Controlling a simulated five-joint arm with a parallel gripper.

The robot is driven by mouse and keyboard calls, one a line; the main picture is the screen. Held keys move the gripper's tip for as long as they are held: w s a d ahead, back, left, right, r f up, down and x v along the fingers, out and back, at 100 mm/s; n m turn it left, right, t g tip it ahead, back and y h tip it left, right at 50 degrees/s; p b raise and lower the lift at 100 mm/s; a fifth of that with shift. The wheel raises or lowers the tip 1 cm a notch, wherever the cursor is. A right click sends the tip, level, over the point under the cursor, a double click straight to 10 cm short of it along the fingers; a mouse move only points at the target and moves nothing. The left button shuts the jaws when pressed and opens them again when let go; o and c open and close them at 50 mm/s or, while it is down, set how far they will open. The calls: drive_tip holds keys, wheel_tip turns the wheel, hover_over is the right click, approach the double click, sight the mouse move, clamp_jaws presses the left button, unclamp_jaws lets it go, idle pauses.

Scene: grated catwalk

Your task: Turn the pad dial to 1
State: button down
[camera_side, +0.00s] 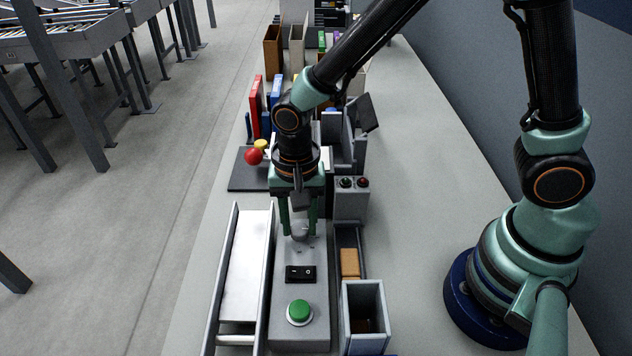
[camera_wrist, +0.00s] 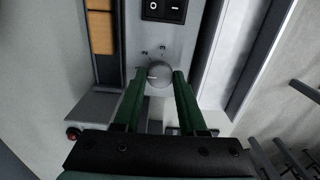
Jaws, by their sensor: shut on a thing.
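The pad dial (camera_wrist: 159,75) is a round grey knob on a long grey control panel (camera_side: 284,258). In the side view the dial (camera_side: 300,233) shows just below my gripper's fingertips. My gripper (camera_side: 299,229) points down over the panel, its green fingers on either side of the dial. In the wrist view my gripper (camera_wrist: 158,76) is shut on the dial, one finger at each side. The number the dial points at cannot be told.
A black rocker switch (camera_side: 300,273) and a green button (camera_side: 299,312) sit on the same panel. A metal-walled tray (camera_side: 244,262) lies left. An open grey bin (camera_side: 364,312) and a brown block (camera_side: 349,263) are right. Binders (camera_side: 256,105) stand behind.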

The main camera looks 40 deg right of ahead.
sight(300, 228)
drive_tip(key=shift+c, duration=2.3)
unclamp_jaws()
drive_tip(key=shift+r, duration=0.1)
wheel_tip(300, 228, up, 12)
drive_tip(key=s+d+r+n+t, duration=0.1)
drive_tip(key=d+r+n+t, duration=0.1)
drive_tip(key=d, duration=0.6)
drive_tip(key=s+d+r+n+t, duration=0.2)
drive_tip(key=d+r+n+t, duration=0.1)
drive_tip(key=d+n, duration=0.3)
drive_tip(key=shift+d+r+n+t, duration=0.35)
drive_tip(key=shift+d+r, duration=0.45)
drive_tip(key=shift+d, duration=0.3)
